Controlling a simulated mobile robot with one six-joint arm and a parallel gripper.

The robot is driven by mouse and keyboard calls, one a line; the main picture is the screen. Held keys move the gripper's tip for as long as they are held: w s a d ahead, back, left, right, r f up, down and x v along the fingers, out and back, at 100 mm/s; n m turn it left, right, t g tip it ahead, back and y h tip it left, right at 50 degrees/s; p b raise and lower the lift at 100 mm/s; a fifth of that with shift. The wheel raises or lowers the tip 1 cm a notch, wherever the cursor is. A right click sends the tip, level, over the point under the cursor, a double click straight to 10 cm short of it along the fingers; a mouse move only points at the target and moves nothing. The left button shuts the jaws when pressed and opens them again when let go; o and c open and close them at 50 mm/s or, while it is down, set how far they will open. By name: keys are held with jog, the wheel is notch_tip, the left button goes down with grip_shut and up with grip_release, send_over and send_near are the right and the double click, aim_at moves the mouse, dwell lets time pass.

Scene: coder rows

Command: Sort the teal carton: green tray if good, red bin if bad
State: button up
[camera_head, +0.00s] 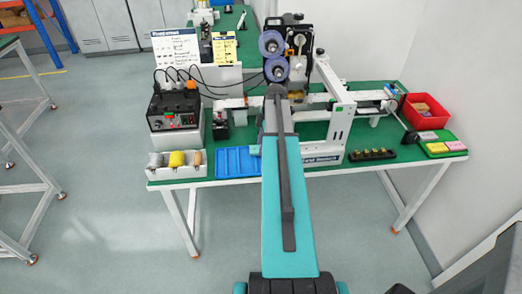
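I cannot make out a teal carton; the long teal piece in the middle is a link of my own arm. The green tray (458,152) lies at the right end of the table, with a yellow item and a pink item on it. The red bin (425,120) stands just behind it, in the back right corner. My arm reaches up the middle of the picture over the table. I cannot make out my gripper's fingers, and the arm hides what lies behind it.
A coder machine with purple reels (272,43) stands over a conveyor at the centre. A black control box (175,112) and a white bin of coloured items (153,172) are left. A blue tray (238,162) lies left of my arm. A dark rack (371,155) sits front right.

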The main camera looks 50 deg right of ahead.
jog(key=shift+r, duration=0.1)
jog(key=shift+r+p, duration=1.25)
jog(key=shift+r, duration=1.2)
jog(key=w+a+r+m+b, duration=0.1)
jog(key=w+a+r+m, duration=0.2)
jog(key=a, duration=1.2)
jog(key=w+a+r+m+h+b, duration=0.1)
jog(key=w+a+r+m, duration=0.2)
jog(key=a, duration=1.3)
jog(key=w+a+r+m+b, duration=0.1)
jog(key=w+a+r+m, duration=0.3)
jog(key=a, duration=1.1)
jog(key=shift+w+a+r+t+h, duration=0.2)
jog(key=shift+r+t+h, duration=0.15)
jog(key=shift+r, duration=0.35)
